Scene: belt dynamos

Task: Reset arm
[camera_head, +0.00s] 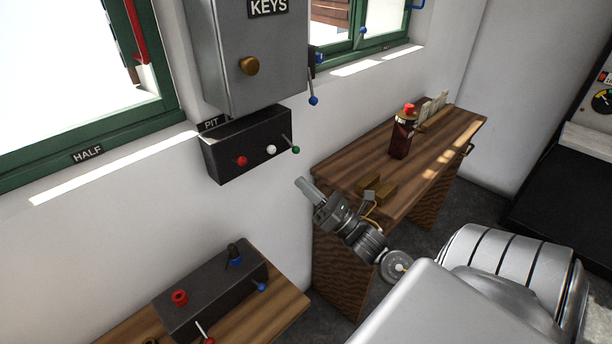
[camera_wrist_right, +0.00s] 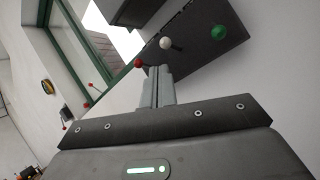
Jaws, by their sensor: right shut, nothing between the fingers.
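My right gripper (camera_head: 309,190) is in the middle of the head view, in front of the near left corner of a wooden desk. Its fingers are shut together and empty, pointing up and left toward the wall. In the right wrist view the closed fingers (camera_wrist_right: 157,88) stand in the middle, below a dark PIT box (camera_wrist_right: 190,45) with red, white and green knobs. The PIT box (camera_head: 243,146) also shows in the head view, on the wall left of the gripper, with a visible gap between them. My left gripper is out of view.
A grey KEYS cabinet (camera_head: 247,60) hangs above the PIT box. A dark control box (camera_head: 211,300) sits on a lower wooden surface (camera_head: 283,300) at bottom left. A green-framed window (camera_head: 90,155) is at left.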

